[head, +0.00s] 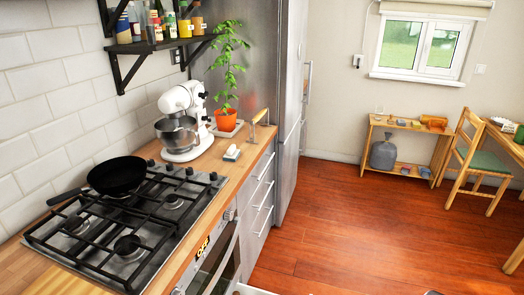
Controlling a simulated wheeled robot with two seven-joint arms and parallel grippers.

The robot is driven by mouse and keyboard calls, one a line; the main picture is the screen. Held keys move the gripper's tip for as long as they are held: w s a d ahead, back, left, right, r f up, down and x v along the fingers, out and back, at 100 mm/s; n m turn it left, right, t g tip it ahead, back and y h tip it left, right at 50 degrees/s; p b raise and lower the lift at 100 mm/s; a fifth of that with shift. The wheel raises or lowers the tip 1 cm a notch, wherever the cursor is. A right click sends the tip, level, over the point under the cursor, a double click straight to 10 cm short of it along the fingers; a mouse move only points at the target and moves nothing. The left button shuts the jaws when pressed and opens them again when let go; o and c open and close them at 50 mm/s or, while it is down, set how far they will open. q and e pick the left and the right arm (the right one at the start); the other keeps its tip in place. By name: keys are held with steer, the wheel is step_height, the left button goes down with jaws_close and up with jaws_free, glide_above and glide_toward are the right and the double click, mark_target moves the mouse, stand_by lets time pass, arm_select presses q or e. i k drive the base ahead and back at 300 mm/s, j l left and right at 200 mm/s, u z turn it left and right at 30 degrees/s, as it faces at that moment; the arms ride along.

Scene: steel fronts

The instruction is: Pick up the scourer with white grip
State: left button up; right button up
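A small scourer with a white grip (232,152) lies on the wooden counter (205,165), near its front edge, in the head view. Its top is white and a darker green part shows beneath it. It stands apart from the mixer and the plant pot, with bare wood around it. Neither of my grippers shows in this view.
A white stand mixer (185,120) with a steel bowl stands left of the scourer. An orange plant pot (226,119) is behind it. A black pan (117,174) sits on the gas hob (130,220). A tall steel fridge (290,90) closes the counter's far end. The red wooden floor (330,220) is open.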

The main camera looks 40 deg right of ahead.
mark_target(231, 154)
steer(key=z, duration=1.05)
